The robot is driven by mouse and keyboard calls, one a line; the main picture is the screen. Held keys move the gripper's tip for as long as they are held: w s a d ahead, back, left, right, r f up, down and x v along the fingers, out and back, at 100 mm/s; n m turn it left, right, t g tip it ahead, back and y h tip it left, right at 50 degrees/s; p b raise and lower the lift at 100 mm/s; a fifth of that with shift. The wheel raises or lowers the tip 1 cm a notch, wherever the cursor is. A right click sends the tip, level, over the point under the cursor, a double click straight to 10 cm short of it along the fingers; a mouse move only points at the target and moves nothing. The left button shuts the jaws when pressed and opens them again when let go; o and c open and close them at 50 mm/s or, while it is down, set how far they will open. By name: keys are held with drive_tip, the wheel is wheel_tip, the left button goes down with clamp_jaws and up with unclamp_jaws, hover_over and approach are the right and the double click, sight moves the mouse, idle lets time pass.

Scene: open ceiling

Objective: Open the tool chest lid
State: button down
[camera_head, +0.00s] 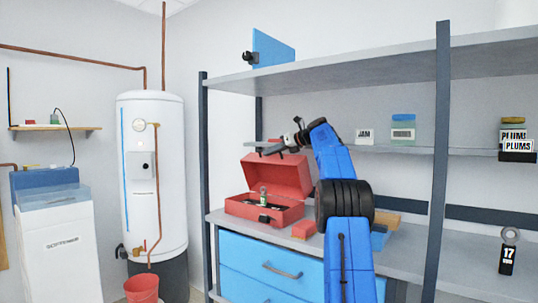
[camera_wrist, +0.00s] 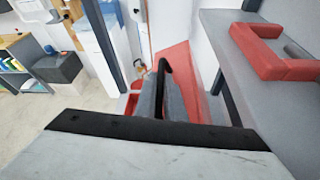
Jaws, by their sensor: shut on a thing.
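The red tool chest (camera_head: 237,209) stands on the grey shelf top below the upper shelves in the head view. Its lid (camera_head: 268,174) is raised and tilted back, showing the inside of the box. My gripper (camera_head: 272,150) is at the raised lid's upper edge. In the wrist view, its grey fingers (camera_wrist: 162,98) are closed around a dark curved handle (camera_wrist: 165,67) against the red lid (camera_wrist: 183,60). The exact contact is partly hidden by the fingers.
A small green-topped item (camera_head: 263,196) stands in the chest. A dark upright post (camera_head: 205,150) stands left of the chest. Jars (camera_head: 403,129) stand on the upper shelf.

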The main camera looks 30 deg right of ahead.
idle(0.4)
drive_tip(key=c, duration=2.1)
unclamp_jaws()
drive_tip(key=v, duration=1.7)
drive_tip(key=shift+s+d, duration=0.1)
drive_tip(key=shift+d, duration=0.05)
drive_tip(key=shift+c, duration=0.4)
